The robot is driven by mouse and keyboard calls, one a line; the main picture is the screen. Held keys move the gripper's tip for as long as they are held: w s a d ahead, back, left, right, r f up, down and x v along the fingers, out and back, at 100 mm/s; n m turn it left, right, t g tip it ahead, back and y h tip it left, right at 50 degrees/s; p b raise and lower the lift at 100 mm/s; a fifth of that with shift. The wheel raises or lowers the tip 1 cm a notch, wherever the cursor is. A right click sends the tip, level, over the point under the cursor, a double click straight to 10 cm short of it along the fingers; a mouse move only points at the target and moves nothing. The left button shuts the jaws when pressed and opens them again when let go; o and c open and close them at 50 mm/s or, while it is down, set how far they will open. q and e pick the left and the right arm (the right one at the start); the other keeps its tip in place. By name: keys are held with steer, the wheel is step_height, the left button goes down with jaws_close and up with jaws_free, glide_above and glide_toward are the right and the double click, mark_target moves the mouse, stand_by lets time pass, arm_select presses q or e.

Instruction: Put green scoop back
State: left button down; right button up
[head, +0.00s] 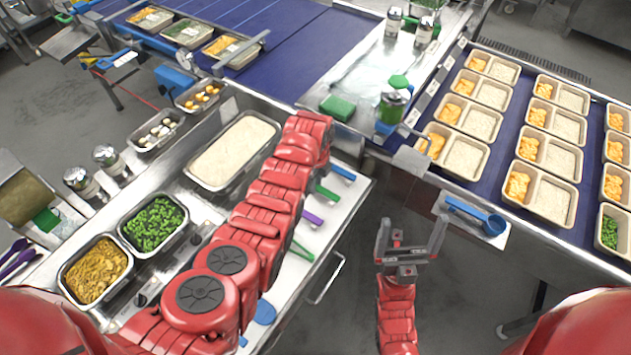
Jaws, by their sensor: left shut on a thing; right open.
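My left arm reaches up across the steel counter, and its gripper is hidden behind the arm's own links. A green handle (326,192) sticks out to the right of that arm, over the white strip at the counter's edge. A second green piece (301,253) shows lower along the same strip. I cannot tell which of them belongs to the green scoop; no scoop bowl shows there. My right gripper (411,240) is open and empty, above the floor between the counter and the right belt.
A purple handle (312,217) and a blue handle (342,172) lie along the strip. A rice pan (190,180), a pan of green vegetables (122,235) and a yellow food pan (64,280) sit in the counter. A blue scoop (470,210) rests at right, near filled trays (513,200).

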arm_select(q)
steer(key=shift+f, duration=0.15)
steer(key=shift+f, duration=0.15)
steer(key=c, duration=0.7)
jaws_free()
steer(key=shift+r, duration=0.2)
steer(key=shift+r, duration=0.1)
step_height(320, 180, up, 6)
steer(key=b, duration=0.2)
steer(key=shift+w+f+b, duration=0.1)
steer(key=shift+f+b, duration=0.15)
steer(key=shift+b, duration=0.1)
step_height(320, 180, up, 6)
steer(key=p, duration=0.4)
steer(key=shift+r, duration=0.2)
